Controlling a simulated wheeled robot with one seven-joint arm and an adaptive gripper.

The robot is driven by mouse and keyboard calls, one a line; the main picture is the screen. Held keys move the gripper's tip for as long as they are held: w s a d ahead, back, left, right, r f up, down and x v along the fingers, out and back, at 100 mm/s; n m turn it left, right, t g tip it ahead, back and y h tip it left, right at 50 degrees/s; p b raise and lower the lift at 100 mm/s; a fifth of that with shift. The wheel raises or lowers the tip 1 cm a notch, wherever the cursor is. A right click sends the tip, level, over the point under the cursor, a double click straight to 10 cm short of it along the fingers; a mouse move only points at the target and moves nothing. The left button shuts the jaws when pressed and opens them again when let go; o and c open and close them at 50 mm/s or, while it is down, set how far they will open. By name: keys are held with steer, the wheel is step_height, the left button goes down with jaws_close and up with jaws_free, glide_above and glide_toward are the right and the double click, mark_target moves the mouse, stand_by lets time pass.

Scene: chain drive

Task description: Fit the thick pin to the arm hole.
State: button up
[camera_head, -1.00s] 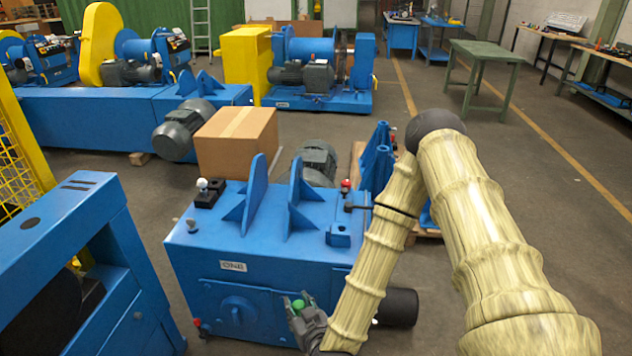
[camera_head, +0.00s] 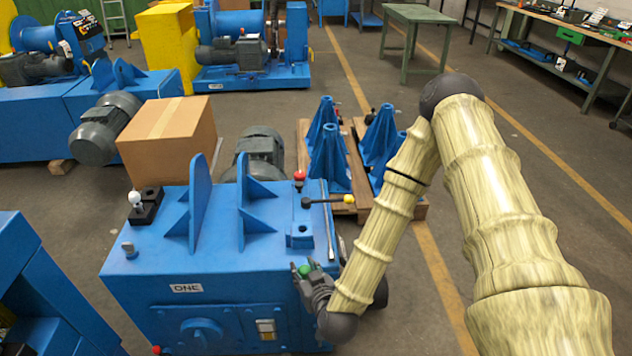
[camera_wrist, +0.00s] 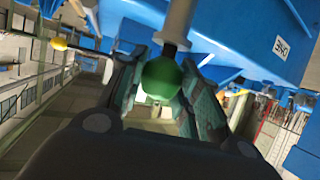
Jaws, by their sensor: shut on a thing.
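My gripper (camera_head: 303,268) is shut on a green-knobbed pin. The round green knob (camera_wrist: 161,78) sits between the fingertips in the wrist view. A black neck and a thick pale shaft (camera_wrist: 178,20) extend from it, away from my palm; the shaft's far end is out of frame. I take this for the thick pin. In the head view the gripper is at the right front edge of the blue machine marked ONE (camera_head: 190,260). A black arm with a yellow knob (camera_head: 348,199) lies at the machine's back right. I cannot make out its hole.
A red-knobbed pin (camera_head: 299,177) stands beside the arm. A white-knobbed pin (camera_head: 135,198) and a small grey peg (camera_head: 129,248) are at the top's left. Two upright blue plates (camera_head: 200,205) rise mid-top. A cardboard box (camera_head: 168,138) and blue stands (camera_head: 329,158) are behind.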

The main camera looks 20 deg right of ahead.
steer(key=w+d+r+n+y, duration=0.2)
steer(key=w+r+y, duration=0.1)
steer(key=w+r, duration=0.4)
steer(key=w+d+r+n+g+y, duration=0.1)
steer(key=w+d+r+n+y, duration=0.2)
steer(key=w+r, duration=0.4)
steer(key=w, duration=0.3)
steer(key=shift+w+r+g, duration=0.2)
steer(key=shift+w+g, duration=0.1)
steer(key=shift+f+b, duration=1.65)
steer(key=shift+f, duration=1.3)
steer(key=shift+f+b, duration=1.95)
steer(key=shift+f, duration=1.45)
